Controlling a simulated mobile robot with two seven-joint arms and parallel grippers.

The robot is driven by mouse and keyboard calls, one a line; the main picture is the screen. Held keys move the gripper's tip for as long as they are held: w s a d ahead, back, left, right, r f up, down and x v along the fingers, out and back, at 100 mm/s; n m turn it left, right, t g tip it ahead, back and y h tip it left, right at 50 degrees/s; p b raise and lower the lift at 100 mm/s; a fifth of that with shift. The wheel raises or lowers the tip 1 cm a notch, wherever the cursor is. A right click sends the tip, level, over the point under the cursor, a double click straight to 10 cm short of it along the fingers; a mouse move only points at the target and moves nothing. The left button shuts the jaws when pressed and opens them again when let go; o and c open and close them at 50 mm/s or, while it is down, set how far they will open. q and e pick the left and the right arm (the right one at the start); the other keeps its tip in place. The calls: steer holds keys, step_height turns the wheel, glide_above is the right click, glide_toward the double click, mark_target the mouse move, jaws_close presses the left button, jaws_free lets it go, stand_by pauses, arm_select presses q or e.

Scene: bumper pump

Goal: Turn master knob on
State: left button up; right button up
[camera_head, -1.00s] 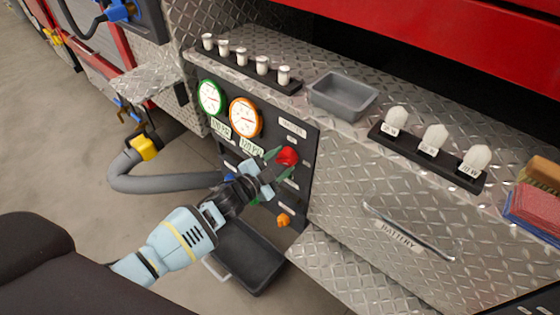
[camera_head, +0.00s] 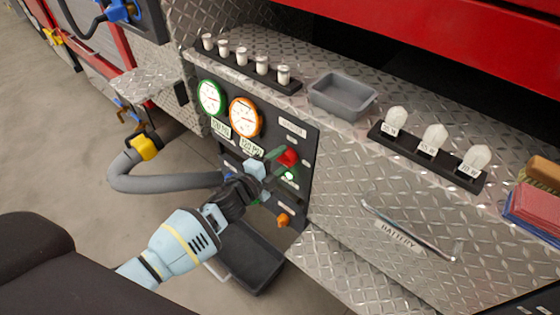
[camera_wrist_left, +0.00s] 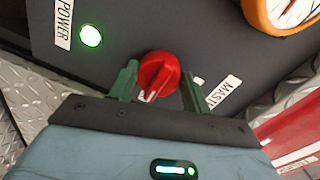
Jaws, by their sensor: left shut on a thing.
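The red master knob (camera_head: 289,157) is on the dark control panel (camera_head: 300,210), to the right of the orange gauge. In the left wrist view the red knob (camera_wrist_left: 158,72) sits between the two green fingers, with a partly covered "MAST..." label (camera_wrist_left: 224,92) beside it. My left gripper (camera_head: 278,160) is shut on the knob. A power light (camera_wrist_left: 91,36) glows green in the left wrist view, with a "POWER" label (camera_wrist_left: 63,22) beside it. The lit light (camera_head: 289,176) also shows just below the knob in the head view. My right gripper is out of view.
A green-rimmed gauge (camera_head: 210,98) and an orange-rimmed gauge (camera_head: 245,117) are on the panel. An orange knob (camera_head: 283,220) is lower down. A grey hose (camera_head: 165,183) runs left of my gripper. A grey tray (camera_head: 342,95) stands on the ledge above.

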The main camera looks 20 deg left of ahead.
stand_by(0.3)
arm_select(q)
steer(key=o, duration=1)
steer(key=v, duration=0.8)
steer(key=shift+p, duration=0.4)
